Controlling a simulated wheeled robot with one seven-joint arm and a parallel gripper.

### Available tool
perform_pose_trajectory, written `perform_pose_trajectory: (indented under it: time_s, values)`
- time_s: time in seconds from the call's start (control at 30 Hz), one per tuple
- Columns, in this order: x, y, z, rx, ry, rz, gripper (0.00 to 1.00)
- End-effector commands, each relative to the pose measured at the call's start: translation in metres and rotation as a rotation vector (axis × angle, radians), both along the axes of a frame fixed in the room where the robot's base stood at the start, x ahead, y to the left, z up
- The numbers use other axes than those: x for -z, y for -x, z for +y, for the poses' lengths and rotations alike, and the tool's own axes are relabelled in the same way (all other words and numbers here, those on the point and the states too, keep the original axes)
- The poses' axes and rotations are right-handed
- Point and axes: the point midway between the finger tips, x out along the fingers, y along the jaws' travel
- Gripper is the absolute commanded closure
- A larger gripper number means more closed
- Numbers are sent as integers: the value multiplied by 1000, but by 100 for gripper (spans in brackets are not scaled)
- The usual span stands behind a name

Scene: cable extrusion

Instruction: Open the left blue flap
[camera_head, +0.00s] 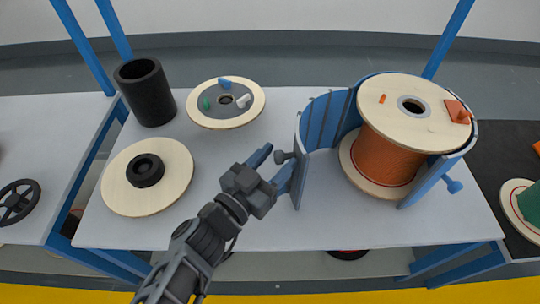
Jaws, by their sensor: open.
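The left blue flap (322,121) is a curved blue panel with dark ribs. It stands swung out to the left of the cable spool, leaving the spool's front bare. Its grey end plate (299,170) faces the front, and a dark grey knob (283,157) sticks out to the left from it. My gripper (277,168) is just left of the end plate, its blue fingers spread apart. The knob is close to the fingertips, and I cannot tell if they touch it. The orange-brown cable spool (385,150) stands upright with pale wooden discs.
The right blue flap (428,182) with a blue knob (454,185) is beside the spool's right front. The white table's (340,228) front middle is clear.

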Motion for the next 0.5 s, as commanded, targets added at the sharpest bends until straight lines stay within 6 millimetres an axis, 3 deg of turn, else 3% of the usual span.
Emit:
perform_pose_trajectory:
  time_s: [0.3, 0.5]
  values:
    - [0, 43, 38, -21, -7, 3, 47]
    - [0, 56, 49, -26, -9, 4, 47]
